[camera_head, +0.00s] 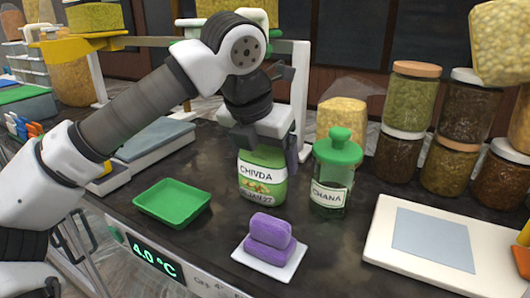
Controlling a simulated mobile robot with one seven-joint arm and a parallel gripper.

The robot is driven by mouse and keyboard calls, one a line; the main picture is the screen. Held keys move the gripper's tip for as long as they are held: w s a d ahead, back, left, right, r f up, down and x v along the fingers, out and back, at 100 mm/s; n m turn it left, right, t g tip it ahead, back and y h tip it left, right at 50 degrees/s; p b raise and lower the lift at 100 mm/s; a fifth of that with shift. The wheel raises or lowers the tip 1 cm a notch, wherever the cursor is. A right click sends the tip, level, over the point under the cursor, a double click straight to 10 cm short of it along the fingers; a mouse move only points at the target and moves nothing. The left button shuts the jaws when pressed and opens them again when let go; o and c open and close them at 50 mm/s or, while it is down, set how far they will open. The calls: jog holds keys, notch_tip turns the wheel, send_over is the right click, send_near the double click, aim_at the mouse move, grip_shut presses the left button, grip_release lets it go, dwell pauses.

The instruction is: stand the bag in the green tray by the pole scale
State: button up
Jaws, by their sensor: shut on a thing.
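The bag (262,181), green and clear with a CHIVDA label, stands upright in the middle of the view. My gripper (267,150) points down from above and is shut on the bag's top; one finger shows on the right side. I cannot tell whether the bag's bottom touches the counter. The green tray (172,203) is empty and lies left of the bag, near the counter's front edge. Behind the tray is a scale with a grey platform (155,139); my arm hides part of it, and I cannot make out its pole.
A green-lidded CHANA jar (331,190) stands close to the bag's right. Purple blocks (269,235) are stacked on a white dish (287,272) in front. A white flat scale (395,246) lies at right, stacked jars (413,98) behind it. Dark counter is bare between tray and bag.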

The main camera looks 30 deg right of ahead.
jog(key=o, duration=1)
jog(key=shift+r, duration=0.1)
jog(key=b+v, duration=0.1)
jog(key=v, duration=1.1)
jog(key=shift+r+b, duration=0.15)
jog(key=shift+b, duration=0.2)
